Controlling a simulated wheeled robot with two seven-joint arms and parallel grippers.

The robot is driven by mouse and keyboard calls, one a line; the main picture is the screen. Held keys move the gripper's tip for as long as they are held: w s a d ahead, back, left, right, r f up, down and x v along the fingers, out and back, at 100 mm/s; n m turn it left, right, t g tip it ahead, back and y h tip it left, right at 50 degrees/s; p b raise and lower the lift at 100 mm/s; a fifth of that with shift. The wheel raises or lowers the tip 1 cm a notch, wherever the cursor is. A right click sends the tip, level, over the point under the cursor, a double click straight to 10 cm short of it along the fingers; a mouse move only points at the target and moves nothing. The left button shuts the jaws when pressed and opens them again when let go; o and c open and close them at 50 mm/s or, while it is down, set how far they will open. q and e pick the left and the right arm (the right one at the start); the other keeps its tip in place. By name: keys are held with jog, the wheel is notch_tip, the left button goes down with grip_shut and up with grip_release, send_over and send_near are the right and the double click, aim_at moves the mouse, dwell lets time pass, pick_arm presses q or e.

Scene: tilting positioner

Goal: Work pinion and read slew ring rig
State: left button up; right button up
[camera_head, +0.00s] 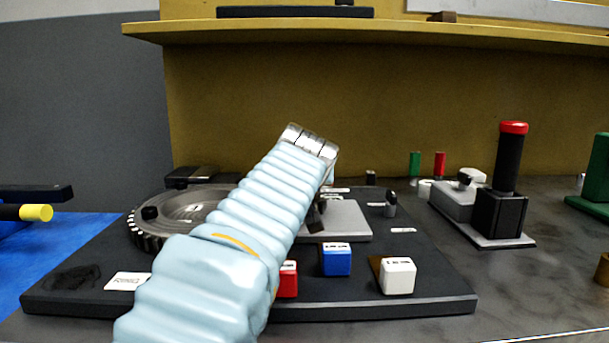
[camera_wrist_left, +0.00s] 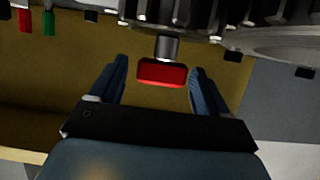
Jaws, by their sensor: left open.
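The slew ring (camera_head: 150,234), a grey toothed ring, lies on the left of a black base plate (camera_head: 445,292). Its teeth also show along the top of the left wrist view (camera_wrist_left: 275,38), which looks upside down. My left arm crosses the rig in the head view and hides part of the ring; its gripper fingers are hidden there. In the left wrist view my left gripper (camera_wrist_left: 158,68) is open, its two dark blue fingers on either side of a red knob (camera_wrist_left: 160,76) on a metal stem, with gaps on both sides. The pinion is not clearly visible in the head view.
Red (camera_head: 289,281), blue (camera_head: 336,260) and white (camera_head: 397,277) blocks stand along the plate's front. A white label (camera_head: 127,281) lies at front left. A black post with a red top (camera_head: 510,165) stands at right. A shelf (camera_head: 460,33) runs above the back.

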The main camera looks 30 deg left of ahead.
pick_arm(q)
jog(key=c, duration=1)
jog(key=shift+o, duration=0.2)
jog(key=m+t+h, duration=0.1)
jog(key=m+h, duration=0.1)
jog(key=shift+h+b, duration=0.3)
jog(key=shift+h, duration=0.1)
jog(key=shift+m+t+h+b, duration=0.4)
jog(key=shift+m+h, duration=0.6)
jog(key=shift+m, duration=0.1)
jog(key=o, duration=1)
jog(key=shift+c, duration=0.2)
jog(key=shift+s, duration=0.1)
